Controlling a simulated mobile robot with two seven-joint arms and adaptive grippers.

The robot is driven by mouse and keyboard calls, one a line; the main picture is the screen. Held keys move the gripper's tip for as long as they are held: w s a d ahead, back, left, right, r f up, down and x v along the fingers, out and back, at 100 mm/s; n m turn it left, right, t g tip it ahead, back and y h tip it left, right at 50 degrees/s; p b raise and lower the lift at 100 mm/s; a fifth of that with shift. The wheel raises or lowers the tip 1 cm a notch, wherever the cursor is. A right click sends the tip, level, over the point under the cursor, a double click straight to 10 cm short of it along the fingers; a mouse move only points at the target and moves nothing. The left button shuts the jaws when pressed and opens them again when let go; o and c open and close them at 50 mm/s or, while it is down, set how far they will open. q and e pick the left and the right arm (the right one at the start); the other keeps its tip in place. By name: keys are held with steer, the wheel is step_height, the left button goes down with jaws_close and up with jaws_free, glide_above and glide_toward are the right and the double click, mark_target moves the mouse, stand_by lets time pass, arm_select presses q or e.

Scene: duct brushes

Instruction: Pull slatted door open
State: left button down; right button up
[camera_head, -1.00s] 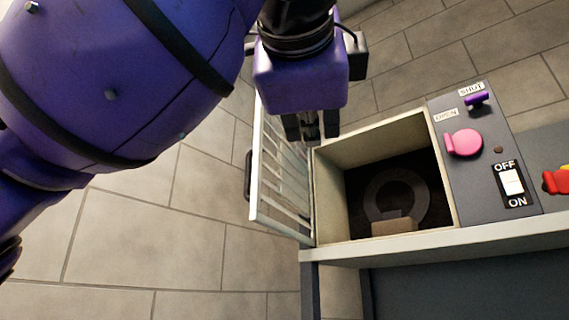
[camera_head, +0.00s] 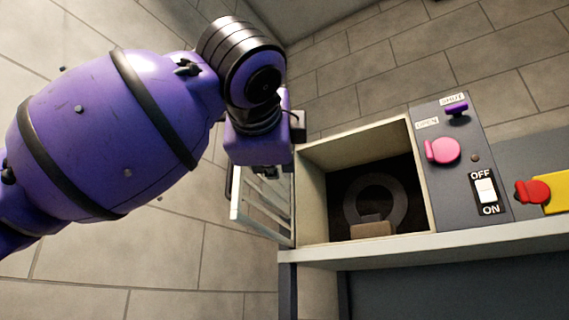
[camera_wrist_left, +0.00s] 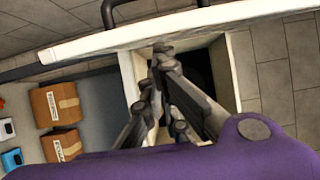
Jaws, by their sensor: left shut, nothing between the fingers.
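The white slatted door (camera_head: 257,214) stands swung out to the left of the box opening (camera_head: 377,190) in the head view. Its dark handle (camera_head: 230,184) shows partly at its outer side. Inside the dark opening lies a grey ring (camera_head: 348,205) with a brown block (camera_head: 372,229) in front. My left gripper (camera_head: 265,172) is over the door's upper part, its fingers mostly hidden there. In the left wrist view the fingers (camera_wrist_left: 163,50) are shut and empty, close to the door's pale edge (camera_wrist_left: 200,22). Whether they touch it I cannot tell. My right gripper is not in view.
A grey panel right of the opening carries a pink knob (camera_head: 443,150), a purple lever (camera_head: 456,108) and an OFF/ON switch (camera_head: 486,190). A red knob on yellow (camera_head: 533,192) is farther right. Cardboard boxes (camera_wrist_left: 56,104) show in the left wrist view. Tiled floor lies open at left.

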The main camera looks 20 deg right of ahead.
mark_target(232, 173)
arm_select(q)
steer(key=shift+d, duration=0.25)
steer(key=w+a, duration=0.1)
steer(key=a, duration=0.1)
steer(key=w+a+m+h, duration=0.1)
steer(key=w+a, duration=0.1)
steer(key=w+a+g+h, duration=0.1)
steer(key=a, duration=0.1)
steer(key=shift+w+a+m, duration=0.15)
steer(key=shift+a+m, duration=0.15)
steer(key=shift+s+d, duration=0.2)
steer(key=shift+d, duration=0.1)
steer(key=shift+w, duration=0.15)
